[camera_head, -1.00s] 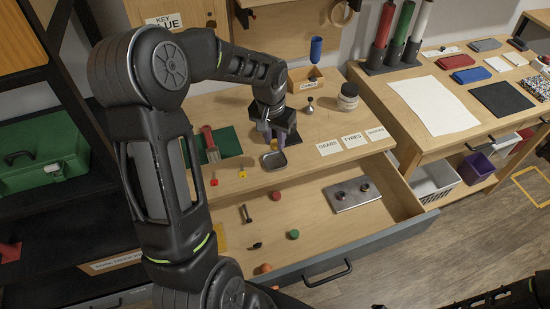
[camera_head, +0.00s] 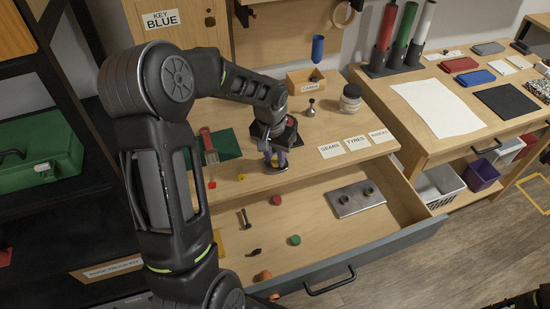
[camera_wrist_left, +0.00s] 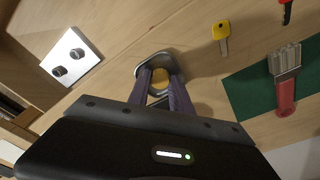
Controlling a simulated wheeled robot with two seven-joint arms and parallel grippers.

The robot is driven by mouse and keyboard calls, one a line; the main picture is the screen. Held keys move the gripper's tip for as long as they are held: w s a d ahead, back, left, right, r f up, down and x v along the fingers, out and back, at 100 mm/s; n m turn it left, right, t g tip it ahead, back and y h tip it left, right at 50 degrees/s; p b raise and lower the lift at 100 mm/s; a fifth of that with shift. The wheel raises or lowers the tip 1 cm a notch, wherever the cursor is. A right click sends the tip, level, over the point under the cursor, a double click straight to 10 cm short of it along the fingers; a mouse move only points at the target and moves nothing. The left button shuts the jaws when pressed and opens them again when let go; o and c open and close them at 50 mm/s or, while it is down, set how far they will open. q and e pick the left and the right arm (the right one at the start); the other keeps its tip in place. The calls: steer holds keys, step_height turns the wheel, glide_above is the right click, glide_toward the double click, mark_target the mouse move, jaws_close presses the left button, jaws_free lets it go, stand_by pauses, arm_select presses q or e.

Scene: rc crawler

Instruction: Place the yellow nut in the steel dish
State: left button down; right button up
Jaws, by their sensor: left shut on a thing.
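The steel dish (camera_wrist_left: 146,60) sits near the front edge of the wooden worktop. In the head view the dish (camera_head: 282,169) is mostly hidden behind my left gripper. My left gripper (camera_head: 276,163) points down over it with its purple fingers close together. In the left wrist view the left gripper (camera_wrist_left: 160,82) is shut on the round yellow nut (camera_wrist_left: 160,76). The nut appears within the dish's outline. I cannot tell whether it touches the dish floor.
Left of the dish lie a yellow key-like piece (camera_head: 241,177), a red one (camera_head: 212,185) and a red-handled brush (camera_head: 208,145) on a green mat. An open drawer below holds a metal plate (camera_head: 343,205) and several loose parts. A jar (camera_head: 350,98) stands behind right.

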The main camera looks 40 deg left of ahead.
arm_select(q)
steer(key=shift+f, duration=0.1)
steer(key=c, duration=1.4)
jaws_free()
steer(key=shift+c, duration=0.2)
steer(key=shift+r, duration=0.5)
step_height(320, 180, up, 11)
steer(key=s+p, duration=0.1)
steer(key=p, duration=0.5)
steer(key=shift+s+d, duration=0.15)
steer(key=shift+s, duration=0.05)
